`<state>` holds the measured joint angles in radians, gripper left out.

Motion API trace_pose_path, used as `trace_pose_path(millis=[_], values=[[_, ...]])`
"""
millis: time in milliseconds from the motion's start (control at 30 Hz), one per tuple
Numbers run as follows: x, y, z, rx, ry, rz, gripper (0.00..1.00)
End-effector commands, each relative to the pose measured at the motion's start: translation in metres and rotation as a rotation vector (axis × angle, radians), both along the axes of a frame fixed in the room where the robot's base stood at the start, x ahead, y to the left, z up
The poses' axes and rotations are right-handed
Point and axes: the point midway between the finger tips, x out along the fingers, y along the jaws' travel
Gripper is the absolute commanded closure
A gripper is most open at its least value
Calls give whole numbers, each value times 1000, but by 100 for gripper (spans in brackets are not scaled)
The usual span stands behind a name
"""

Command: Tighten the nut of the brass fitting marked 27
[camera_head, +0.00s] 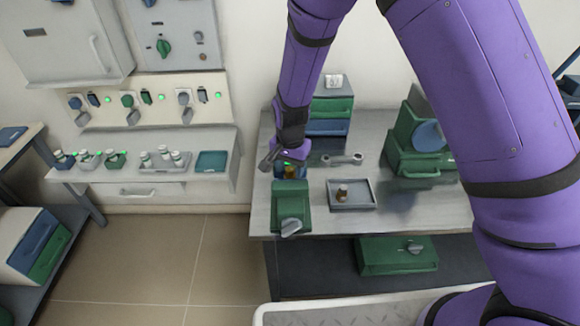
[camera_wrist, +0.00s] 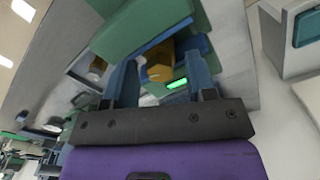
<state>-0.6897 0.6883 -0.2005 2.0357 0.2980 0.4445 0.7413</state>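My gripper (camera_head: 289,168) points down at the back of a green vise-like block (camera_head: 291,203) on the bench. In the wrist view its two blue fingers (camera_wrist: 160,64) stand apart, one on each side of a brass hex part (camera_wrist: 157,60), with gaps visible; I cannot tell whether either finger touches it. The green block (camera_wrist: 140,25) is beyond them. A small green light (camera_wrist: 177,84) glows beside the right finger. A second brass fitting (camera_head: 343,193) stands upright in a grey tray (camera_head: 353,207). No marking 27 is readable on either.
A wrench (camera_head: 342,159) lies on the bench (camera_head: 400,208) behind the tray. Green and blue drawers (camera_head: 333,104) with a small card stand at the back. A green machine (camera_head: 414,140) is at right. A wall shelf (camera_head: 140,190) holds small fittings at left.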

Motion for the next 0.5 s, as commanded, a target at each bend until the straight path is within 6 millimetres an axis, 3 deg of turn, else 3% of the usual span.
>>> trace_pose_path(millis=[267,500], values=[[0,0,4,1,0,1,49],[0,1,39,3,-4,1,49]])
